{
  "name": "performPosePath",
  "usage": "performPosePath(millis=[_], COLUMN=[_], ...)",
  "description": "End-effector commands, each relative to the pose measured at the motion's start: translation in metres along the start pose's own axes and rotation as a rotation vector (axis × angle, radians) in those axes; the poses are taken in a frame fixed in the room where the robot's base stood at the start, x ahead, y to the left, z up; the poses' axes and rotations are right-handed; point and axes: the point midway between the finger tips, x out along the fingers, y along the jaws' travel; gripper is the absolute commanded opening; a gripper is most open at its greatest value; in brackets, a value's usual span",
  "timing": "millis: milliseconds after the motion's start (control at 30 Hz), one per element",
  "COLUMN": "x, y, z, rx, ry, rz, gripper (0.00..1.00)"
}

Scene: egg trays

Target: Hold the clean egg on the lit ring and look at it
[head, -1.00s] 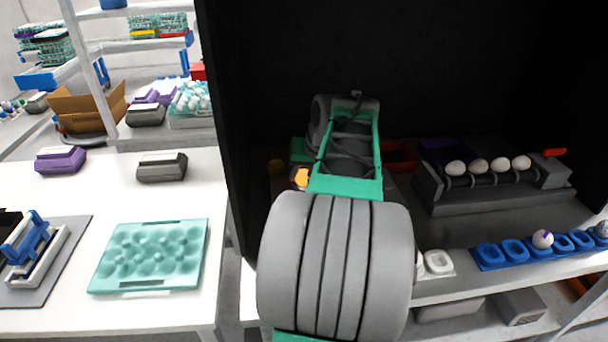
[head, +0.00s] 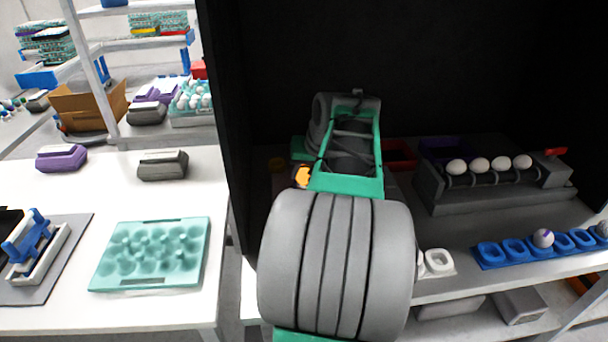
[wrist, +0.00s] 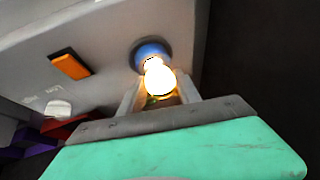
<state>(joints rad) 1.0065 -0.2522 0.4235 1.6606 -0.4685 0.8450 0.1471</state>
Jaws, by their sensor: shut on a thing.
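In the wrist view, my gripper (wrist: 159,91) is shut on an egg (wrist: 158,78). The egg glows bright yellow-white, and its far end meets or overlaps the blue ring (wrist: 152,49) on the face of a grey box (wrist: 107,28). I cannot tell whether egg and ring touch. The glare hides any marks on the shell. In the head view my own arm hides the gripper, the held egg and the ring.
An orange switch (wrist: 70,65) and a pale knob (wrist: 59,108) are on the box. Several white eggs (head: 480,165) sit on a grey roller stand (head: 500,195) at right. A blue cup row (head: 489,256) holds marked eggs. A teal tray (head: 150,283) lies on the left table.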

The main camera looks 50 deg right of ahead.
Motion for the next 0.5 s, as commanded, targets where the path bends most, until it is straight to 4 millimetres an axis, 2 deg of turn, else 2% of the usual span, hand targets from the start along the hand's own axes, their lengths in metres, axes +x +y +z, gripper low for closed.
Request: performPosePath(millis=[367,500], x=[-0.001,-0.011], y=[0.000,-0.002], z=[-0.001,-0.006], rx=[0.000,0.000], ry=[0.001,0.001], rz=[0.000,0.000], gripper=[0.28,0.28])
